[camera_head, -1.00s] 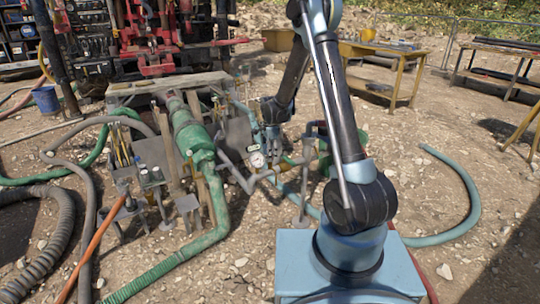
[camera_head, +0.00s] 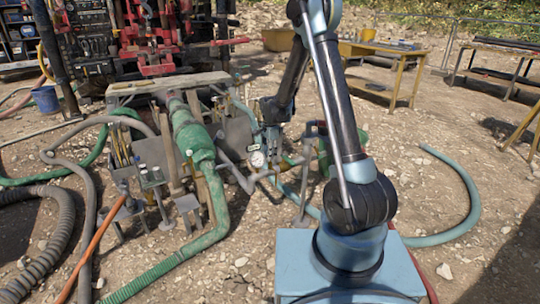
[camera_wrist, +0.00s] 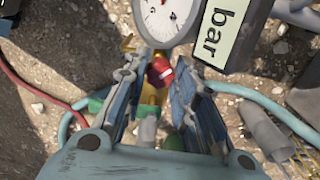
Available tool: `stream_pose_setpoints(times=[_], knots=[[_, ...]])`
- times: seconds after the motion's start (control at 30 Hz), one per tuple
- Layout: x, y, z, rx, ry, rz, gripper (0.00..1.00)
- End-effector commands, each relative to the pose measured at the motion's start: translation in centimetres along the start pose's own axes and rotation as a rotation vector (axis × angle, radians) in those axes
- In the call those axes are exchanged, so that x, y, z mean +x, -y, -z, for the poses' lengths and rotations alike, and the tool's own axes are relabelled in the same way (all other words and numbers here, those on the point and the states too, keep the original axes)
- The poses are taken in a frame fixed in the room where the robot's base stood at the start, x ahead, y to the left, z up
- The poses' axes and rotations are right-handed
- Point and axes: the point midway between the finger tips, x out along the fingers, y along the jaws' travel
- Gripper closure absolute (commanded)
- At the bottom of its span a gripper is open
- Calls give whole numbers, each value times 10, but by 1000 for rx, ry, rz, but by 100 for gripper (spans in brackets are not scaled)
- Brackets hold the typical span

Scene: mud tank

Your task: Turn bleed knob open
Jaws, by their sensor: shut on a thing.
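The bleed knob (camera_wrist: 160,72) is a small red knob in the wrist view, below the gauge and between the tips of my gripper's fingers. My gripper (camera_wrist: 160,88) has its two ridged blue-grey fingers on either side of it, shut on the knob. A brass fitting (camera_wrist: 150,98) shows just below the knob. The round white gauge (camera_wrist: 168,14) with a dark needle is right above. In the head view my gripper (camera_head: 271,141) is at the pipework beside the gauge (camera_head: 257,159), and the knob cannot be made out there.
A label plate reading "bar" (camera_wrist: 226,34) stands close to the right finger. A light-blue hose (camera_wrist: 265,100) passes at the right. In the head view a green pump pipe (camera_head: 193,135) and grey pipes crowd the left. Stony ground (camera_head: 420,195) lies open to the right.

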Motion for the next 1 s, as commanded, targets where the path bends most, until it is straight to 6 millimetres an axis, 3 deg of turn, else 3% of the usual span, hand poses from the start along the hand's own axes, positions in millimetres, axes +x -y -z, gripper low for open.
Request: stream_pose_setpoints(times=[0.5,1.0], knots=[[0,2,-1,-317,1,4,98],[0,2,-1,-387,1,5,99]])
